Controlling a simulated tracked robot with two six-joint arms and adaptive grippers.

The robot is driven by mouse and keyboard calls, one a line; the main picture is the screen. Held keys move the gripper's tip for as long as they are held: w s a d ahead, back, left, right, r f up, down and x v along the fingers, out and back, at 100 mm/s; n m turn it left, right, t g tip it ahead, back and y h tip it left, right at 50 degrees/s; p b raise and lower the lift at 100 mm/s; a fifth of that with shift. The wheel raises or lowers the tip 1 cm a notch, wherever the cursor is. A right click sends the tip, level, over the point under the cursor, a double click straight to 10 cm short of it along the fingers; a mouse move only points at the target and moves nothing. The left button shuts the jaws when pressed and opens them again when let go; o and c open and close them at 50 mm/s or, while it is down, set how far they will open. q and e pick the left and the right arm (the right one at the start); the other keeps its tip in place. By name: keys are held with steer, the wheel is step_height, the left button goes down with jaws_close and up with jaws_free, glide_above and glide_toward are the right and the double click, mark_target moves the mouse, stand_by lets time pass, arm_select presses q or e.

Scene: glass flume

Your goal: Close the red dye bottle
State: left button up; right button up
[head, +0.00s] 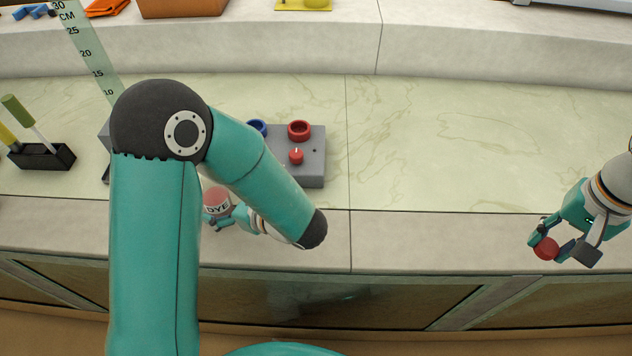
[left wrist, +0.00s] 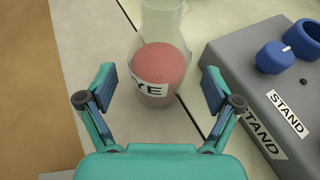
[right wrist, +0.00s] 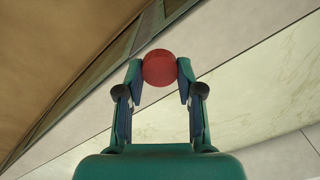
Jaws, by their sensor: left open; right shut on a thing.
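The dye bottle (head: 216,201) is a clear conical flask with red dye and a "DYE" label, standing at the left front of the counter. In the left wrist view the flask (left wrist: 160,74) is upright ahead of and between my spread fingers; its mouth is out of frame. My left gripper (head: 220,222) is open beside the flask, and I cannot tell whether it touches. My right gripper (head: 546,243) is shut on a red round thing (right wrist: 160,68), held out at the far right, well away from the flask. Its underside is hidden.
A grey stand (head: 314,165) with a red ring (head: 299,130), a blue ring (head: 257,127) and a red knob (head: 296,156) is behind the flask, partly hidden by my left arm. A black holder (head: 42,157) is at left. The middle and right counter is clear.

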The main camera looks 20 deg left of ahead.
mark_target(216, 198)
arm_select(q)
steer(key=shift+x, duration=1.55)
steer(key=shift+w+f, duration=0.1)
steer(key=shift+d, duration=0.1)
steer(key=c, duration=1.3)
